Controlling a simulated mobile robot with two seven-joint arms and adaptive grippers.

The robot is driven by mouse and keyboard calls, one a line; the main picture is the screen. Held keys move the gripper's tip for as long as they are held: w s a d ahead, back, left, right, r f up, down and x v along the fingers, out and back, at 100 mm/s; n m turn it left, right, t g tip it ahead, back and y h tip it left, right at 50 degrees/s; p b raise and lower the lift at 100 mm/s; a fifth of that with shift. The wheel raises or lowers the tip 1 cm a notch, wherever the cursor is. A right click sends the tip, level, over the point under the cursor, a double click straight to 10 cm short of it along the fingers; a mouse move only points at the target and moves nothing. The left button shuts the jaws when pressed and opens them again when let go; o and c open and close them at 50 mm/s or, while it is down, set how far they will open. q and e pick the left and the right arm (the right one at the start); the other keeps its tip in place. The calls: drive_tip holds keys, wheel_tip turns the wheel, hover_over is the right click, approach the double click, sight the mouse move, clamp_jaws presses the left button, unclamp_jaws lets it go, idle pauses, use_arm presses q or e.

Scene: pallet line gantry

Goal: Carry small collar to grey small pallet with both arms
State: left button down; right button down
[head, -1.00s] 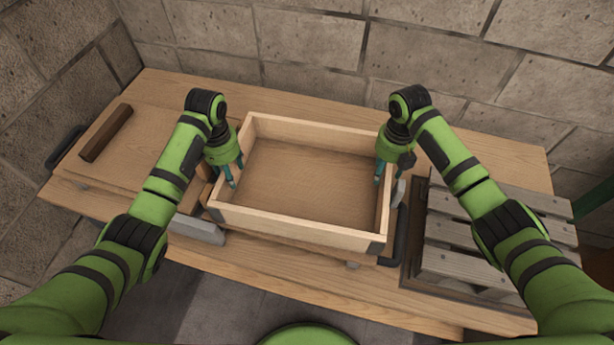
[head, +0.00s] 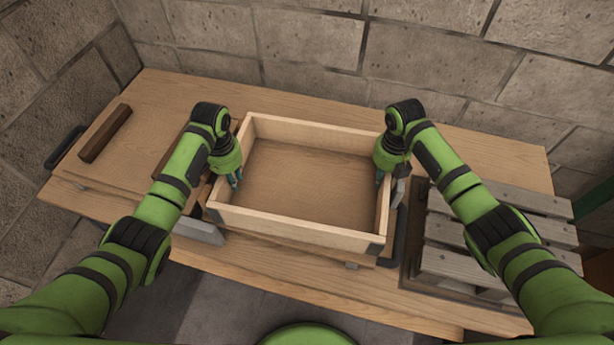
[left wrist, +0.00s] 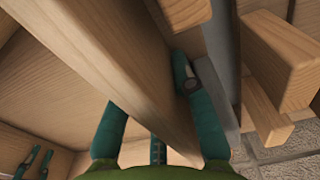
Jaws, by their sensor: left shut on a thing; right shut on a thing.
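The small collar (head: 295,229) is an open, pale wooden rectangular frame in the middle of the head view. It sits low, over a wooden surface seen through it. My left gripper (head: 236,181) is shut on its left wall. My right gripper (head: 380,179) is shut on its right wall. In the left wrist view the teal fingers of my left gripper (left wrist: 150,100) straddle the collar's wall (left wrist: 125,65), and my right gripper's fingers (left wrist: 35,160) show at lower left. The grey small pallet (head: 470,236), slatted, lies to the right, partly hidden by my right arm.
A wooden board with a dark brown bar (head: 105,134) and a black handle (head: 66,146) is at the left. Another black handle (head: 398,238) stands between collar and pallet. A stone block wall (head: 310,40) backs the wooden table (head: 300,291). The pallet's top is clear where visible.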

use_arm(q)
drive_tip(key=shift+r, duration=0.1)
